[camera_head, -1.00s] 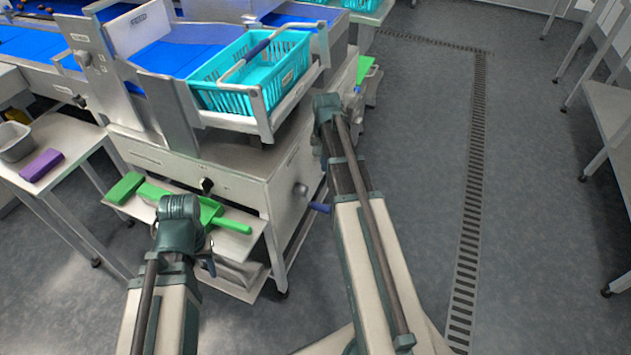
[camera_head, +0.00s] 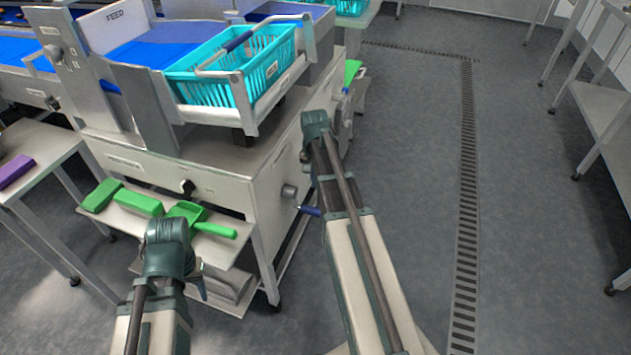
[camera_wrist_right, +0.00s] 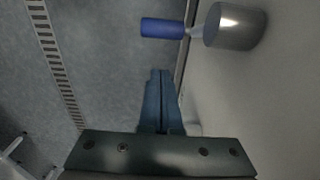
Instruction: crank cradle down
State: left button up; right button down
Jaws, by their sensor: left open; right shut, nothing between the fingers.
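The cradle (camera_head: 262,118) is a metal frame with raised rails, held above the cabinet's right end. It carries a turquoise crate (camera_head: 208,88). The crank is on the cabinet's side: a round metal hub (camera_head: 289,191) with a blue handle (camera_head: 309,210). In the right wrist view the hub (camera_wrist_right: 236,28) is at upper right and the blue handle (camera_wrist_right: 162,28) sticks out left of it. My right gripper (camera_wrist_right: 160,75) is shut and empty, its tips apart from the handle in the picture. My left gripper (camera_head: 200,286) is open, mostly hidden behind its wrist, near the lower shelf.
A green scoop (camera_head: 212,226) and green blocks (camera_head: 140,202) lie on the cabinet's lower shelf (camera_head: 222,249). A side table with a purple block (camera_head: 15,170) stands at left. The floor (camera_head: 410,150) right of the cabinet is open, with a drain grate (camera_head: 467,190) along it.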

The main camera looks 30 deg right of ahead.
aim_at(311, 207)
pick_arm(q)
notch_tip(311, 207, down, 5)
jog(key=b, duration=0.4)
jog(key=shift+a, duration=0.1)
pick_arm(e)
jog(key=f, duration=0.1)
jog(key=s+a+f, duration=0.1)
jog(key=f, duration=0.1)
jog(key=a+f, duration=0.1)
jog(key=f, duration=0.1)
jog(key=shift+s+f, duration=0.1)
jog(key=shift+s, duration=0.3)
jog(key=shift+s+a+f+b, duration=0.35)
jog(key=shift+b, duration=0.1)
jog(key=shift+s+a, duration=0.2)
jog(key=shift+a, duration=0.05)
pick_arm(q)
jog(key=shift+f, duration=0.5)
pick_arm(e)
jog(key=shift+w+d+f, duration=0.1)
jog(key=shift+w, duration=0.05)
